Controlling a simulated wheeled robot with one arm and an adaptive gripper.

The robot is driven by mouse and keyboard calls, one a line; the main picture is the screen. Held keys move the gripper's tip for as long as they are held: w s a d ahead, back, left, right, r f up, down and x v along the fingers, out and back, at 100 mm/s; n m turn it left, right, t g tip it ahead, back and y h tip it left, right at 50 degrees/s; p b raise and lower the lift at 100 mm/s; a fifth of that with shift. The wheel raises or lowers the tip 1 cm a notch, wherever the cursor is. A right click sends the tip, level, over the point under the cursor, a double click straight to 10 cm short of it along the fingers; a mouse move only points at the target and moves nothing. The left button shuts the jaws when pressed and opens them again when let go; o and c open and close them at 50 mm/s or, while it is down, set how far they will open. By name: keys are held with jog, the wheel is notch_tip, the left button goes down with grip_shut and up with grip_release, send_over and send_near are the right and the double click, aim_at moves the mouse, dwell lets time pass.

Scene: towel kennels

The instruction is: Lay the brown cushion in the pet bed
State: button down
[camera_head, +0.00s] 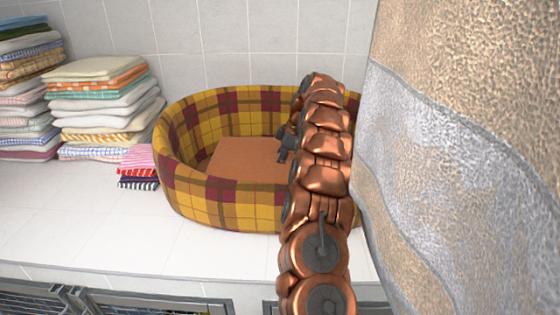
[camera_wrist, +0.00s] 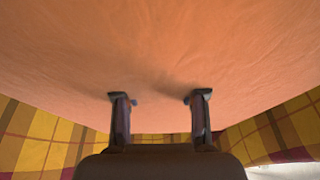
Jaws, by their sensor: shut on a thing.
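The brown cushion (camera_head: 243,160) is a flat orange-brown pad inside the plaid pet bed (camera_head: 222,203), within its raised wall. In the wrist view the cushion (camera_wrist: 160,50) fills the upper part, with the bed's plaid wall (camera_wrist: 40,137) at both lower sides. My gripper (camera_head: 284,150) is over the bed at the cushion's right part. In the wrist view my gripper (camera_wrist: 158,98) has its two fingertips against the cushion, shut on it with creases between them. My arm hides the right part of the bed and cushion. Whether the cushion rests fully on the bed's floor cannot be told.
Stacks of folded towels (camera_head: 105,105) stand left of the bed, with a small striped pile (camera_head: 138,167) close to its left wall. A large rough tan and grey surface (camera_head: 470,150) fills the right side. The white tiled counter (camera_head: 90,220) is clear in front; wire kennel doors (camera_head: 150,303) are below.

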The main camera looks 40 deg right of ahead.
jog(key=c, duration=0.7)
grip_release()
jog(key=shift+o, duration=0.2)
jog(key=shift+b+v, duration=0.5)
jog(key=shift+v, duration=0.45)
jog(key=shift+p+v, duration=1)
jog(key=shift+v, duration=1.8)
jog(key=shift+a, duration=0.1)
